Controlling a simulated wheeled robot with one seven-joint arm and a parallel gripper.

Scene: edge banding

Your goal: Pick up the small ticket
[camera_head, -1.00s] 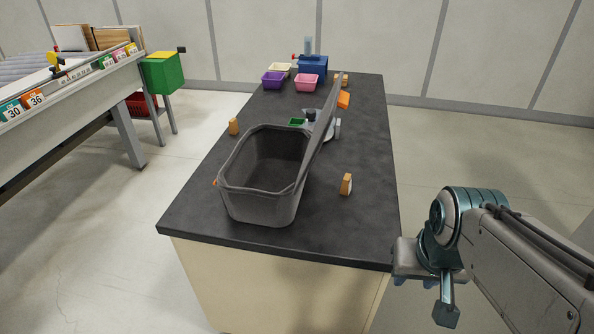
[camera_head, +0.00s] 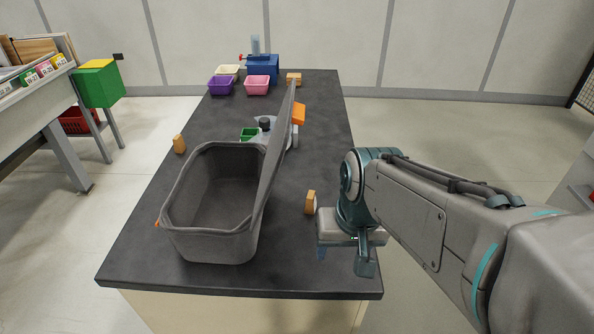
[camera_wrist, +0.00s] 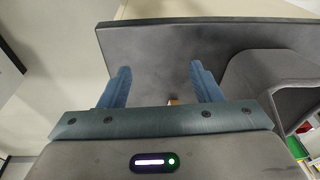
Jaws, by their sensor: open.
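I cannot make out a thing that is clearly a small ticket in either view. A small tan block (camera_head: 310,202) stands on the dark table (camera_head: 300,270), right of the grey bin. My gripper (camera_head: 343,258) points down over the table's right edge, just right of and nearer than this block. In the wrist view my gripper (camera_wrist: 160,70) is open, its two blue fingers apart with nothing held. A bit of a tan-orange thing (camera_wrist: 173,101) shows at the gripper's edge between the fingers, mostly hidden by the gripper body.
A large grey bin (camera_head: 205,245) with its lid raised stands mid-table. Another tan block (camera_head: 179,143) is left of it. Behind are a green tray (camera_head: 249,133), an orange item (camera_head: 298,114), and purple (camera_head: 220,85) and pink (camera_head: 257,85) trays. The table's front right is clear.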

